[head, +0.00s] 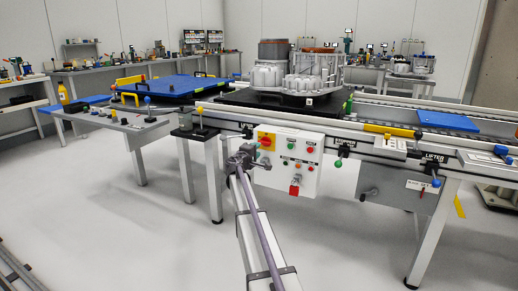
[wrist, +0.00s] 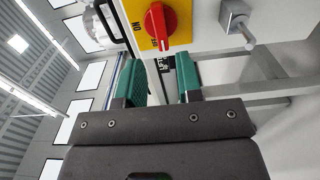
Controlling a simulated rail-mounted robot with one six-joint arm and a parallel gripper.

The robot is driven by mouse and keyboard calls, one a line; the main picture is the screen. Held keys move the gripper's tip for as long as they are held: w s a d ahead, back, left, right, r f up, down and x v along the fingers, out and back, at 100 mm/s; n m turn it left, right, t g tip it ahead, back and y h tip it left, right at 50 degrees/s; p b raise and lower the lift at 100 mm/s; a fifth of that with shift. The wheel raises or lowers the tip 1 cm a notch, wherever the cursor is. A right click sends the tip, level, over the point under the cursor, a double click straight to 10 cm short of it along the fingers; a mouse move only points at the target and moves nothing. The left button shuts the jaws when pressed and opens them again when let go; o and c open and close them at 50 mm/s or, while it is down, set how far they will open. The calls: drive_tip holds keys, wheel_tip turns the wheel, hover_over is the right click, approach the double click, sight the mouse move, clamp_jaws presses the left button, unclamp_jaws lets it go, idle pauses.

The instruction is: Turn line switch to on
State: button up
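The line switch is a red rotary knob (wrist: 160,24) on a yellow plate (wrist: 188,12). It also shows in the head view as a red knob on a yellow plate (head: 266,140) at the upper left of the white control box (head: 308,153). In the wrist view an ON label reads upside down beside the knob, and the knob's raised bar runs roughly up and down the picture. My gripper (wrist: 158,62) is open and empty, its two teal fingers apart. The knob lies beyond the fingertips, in line with the gap. In the head view my gripper (head: 243,157) is just left of the box.
A grey block with a lever (wrist: 236,22) sticks out right of the switch in the wrist view. The box also carries several small buttons and a red lower switch (head: 294,190). The conveyor (head: 345,150) runs behind and above. The floor in front is clear.

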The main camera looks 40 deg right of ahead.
sight(264, 144)
drive_tip(key=shift+x, duration=3.55)
drive_tip(key=shift+c, duration=0.4)
clamp_jaws()
drive_tip(key=m, duration=0.9)
drive_tip(key=shift+m, duration=0.4)
drive_tip(key=m, duration=0.6)
drive_tip(key=shift+c, duration=1)
unclamp_jaws()
drive_tip(key=shift+m, duration=0.9)
drive_tip(key=shift+o, duration=1.4)
